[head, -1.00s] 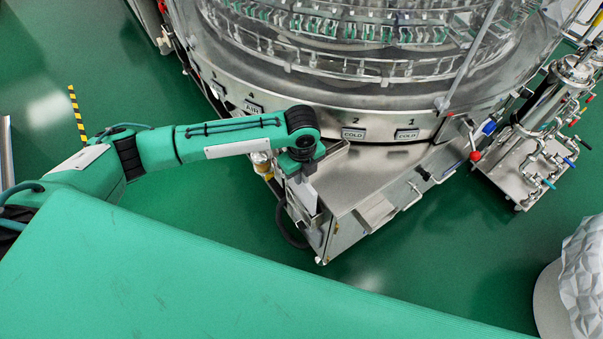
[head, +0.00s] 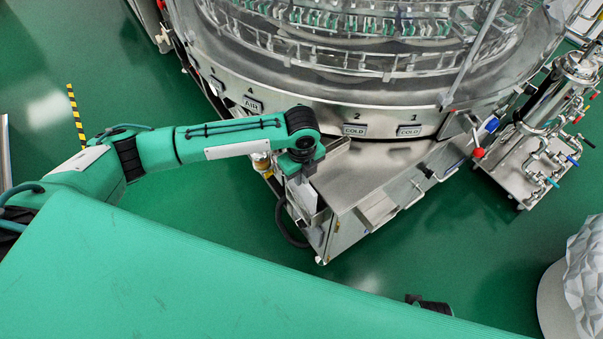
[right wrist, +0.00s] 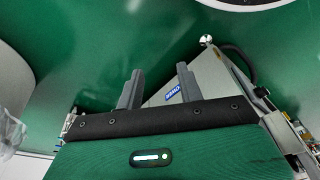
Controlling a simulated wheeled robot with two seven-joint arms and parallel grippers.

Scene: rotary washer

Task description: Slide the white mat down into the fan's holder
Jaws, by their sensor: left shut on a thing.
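The white mat (head: 302,194) is a small upright white sheet at the left corner of the washer's steel front housing. My left gripper (head: 299,178) points down and is shut on the mat's top edge. The metal holder (head: 321,219) is right below and beside the mat; its lower part is narrow and I cannot tell how far the mat is inside it. The fan itself is not clearly distinguishable. My right gripper (right wrist: 158,88) shows in the right wrist view, with its two grey fingers apart and nothing between them.
The round washer (head: 330,100) with its clear cover fills the back. A steel pipe stand (head: 540,140) is at the right. A white faceted object (head: 580,270) stands at the lower right. A black hose (head: 284,228) hangs left of the housing.

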